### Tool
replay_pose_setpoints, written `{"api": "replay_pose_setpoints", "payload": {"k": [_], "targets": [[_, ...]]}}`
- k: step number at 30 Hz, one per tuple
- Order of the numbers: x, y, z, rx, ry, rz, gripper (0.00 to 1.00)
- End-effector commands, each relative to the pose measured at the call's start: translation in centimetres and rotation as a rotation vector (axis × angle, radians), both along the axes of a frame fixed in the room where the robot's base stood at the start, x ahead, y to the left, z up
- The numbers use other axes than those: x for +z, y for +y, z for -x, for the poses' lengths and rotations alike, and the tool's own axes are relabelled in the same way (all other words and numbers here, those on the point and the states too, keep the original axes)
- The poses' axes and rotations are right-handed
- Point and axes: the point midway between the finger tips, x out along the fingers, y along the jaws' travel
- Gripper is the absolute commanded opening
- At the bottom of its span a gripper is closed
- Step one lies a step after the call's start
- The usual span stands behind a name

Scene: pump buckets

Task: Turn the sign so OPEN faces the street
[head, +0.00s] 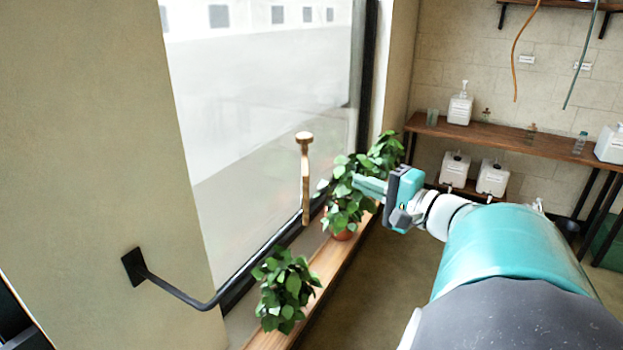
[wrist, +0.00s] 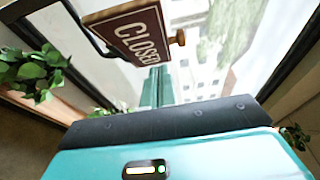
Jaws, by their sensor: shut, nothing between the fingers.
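The wooden sign (head: 306,190) shows almost edge-on in the head view, as a narrow strip by the window with a round wooden knob (head: 304,137) at its upper end. In the wrist view the brown sign (wrist: 128,28) shows its face reading CLOSED in white letters, and the knob (wrist: 180,37) sticks out at its right edge. The sign's other face is hidden. My gripper (head: 358,184) is to the right of the sign in the head view. Its teal fingers (wrist: 157,82) are shut and empty, and look apart from the sign.
Leafy plants (head: 285,288) stand on a wooden sill (head: 330,265) below the window (head: 265,110), with some foliage near my gripper. A shelf with bottles (head: 515,137) is at the back right.

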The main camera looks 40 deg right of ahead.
Motion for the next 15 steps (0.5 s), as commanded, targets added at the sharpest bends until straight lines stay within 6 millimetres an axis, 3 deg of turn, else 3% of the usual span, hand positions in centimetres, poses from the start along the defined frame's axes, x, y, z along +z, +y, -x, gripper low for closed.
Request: {"api": "replay_pose_setpoints", "payload": {"k": [9, 15], "targets": [[-0.1, 0.7, -6.3, 0.003, 0.001, 0.000, 0.00], [0.0, 2.8, -7.8, 0.002, 0.000, 0.001, 0.00]]}}
